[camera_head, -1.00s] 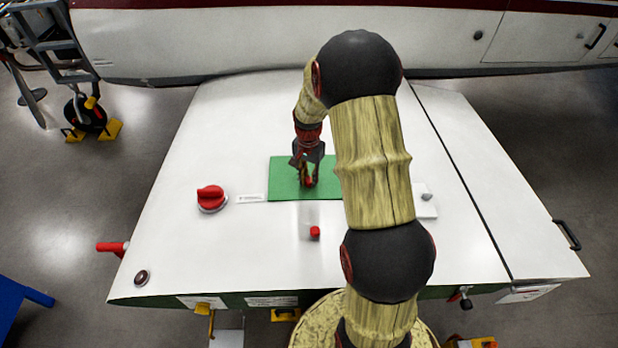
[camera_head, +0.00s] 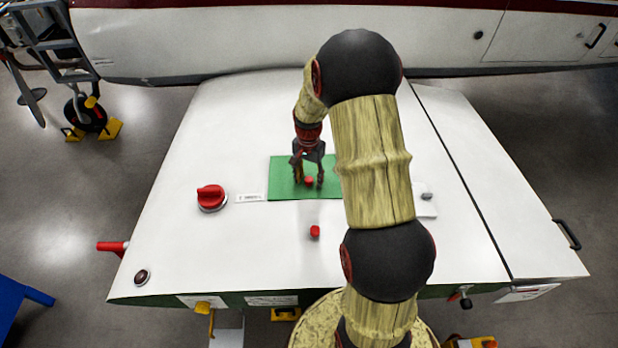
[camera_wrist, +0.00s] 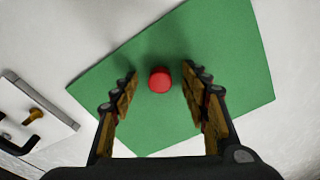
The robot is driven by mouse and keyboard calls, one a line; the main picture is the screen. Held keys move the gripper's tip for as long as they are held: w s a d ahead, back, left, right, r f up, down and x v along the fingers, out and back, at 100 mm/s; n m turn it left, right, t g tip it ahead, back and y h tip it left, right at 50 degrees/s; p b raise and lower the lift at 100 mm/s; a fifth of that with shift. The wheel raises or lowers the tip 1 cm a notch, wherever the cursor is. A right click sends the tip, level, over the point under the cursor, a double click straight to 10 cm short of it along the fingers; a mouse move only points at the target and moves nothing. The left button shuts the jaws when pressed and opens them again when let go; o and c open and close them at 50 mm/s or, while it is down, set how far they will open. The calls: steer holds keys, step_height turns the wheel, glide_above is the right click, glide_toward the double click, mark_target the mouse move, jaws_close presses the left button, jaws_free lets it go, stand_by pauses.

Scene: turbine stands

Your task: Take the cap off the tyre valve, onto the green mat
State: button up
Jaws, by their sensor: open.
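The red cap (camera_head: 309,181) rests on the green mat (camera_head: 281,187), on the white wing-like surface. It also shows in the wrist view as a red cylinder (camera_wrist: 160,79) on the mat. My gripper (camera_head: 309,184) is open, with one finger on each side of the cap; the wrist view shows clear gaps between cap and fingers. A small brass stem (camera_wrist: 37,115) stands on a white plate beside the mat in the wrist view; I cannot tell for sure whether it is the tyre valve.
A second small red piece (camera_head: 315,231) sits on the white surface nearer me. A red knob (camera_head: 211,196) is left of the mat, with a label (camera_head: 250,198) between. A white plate (camera_head: 427,209) lies to the right, partly behind my arm. The front left surface is mostly clear.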

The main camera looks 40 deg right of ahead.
mark_target(309, 178)
steer(key=shift+r, duration=0.15)
steer(key=shift+r+p, duration=2.2)
steer(key=shift+r, duration=1.15)
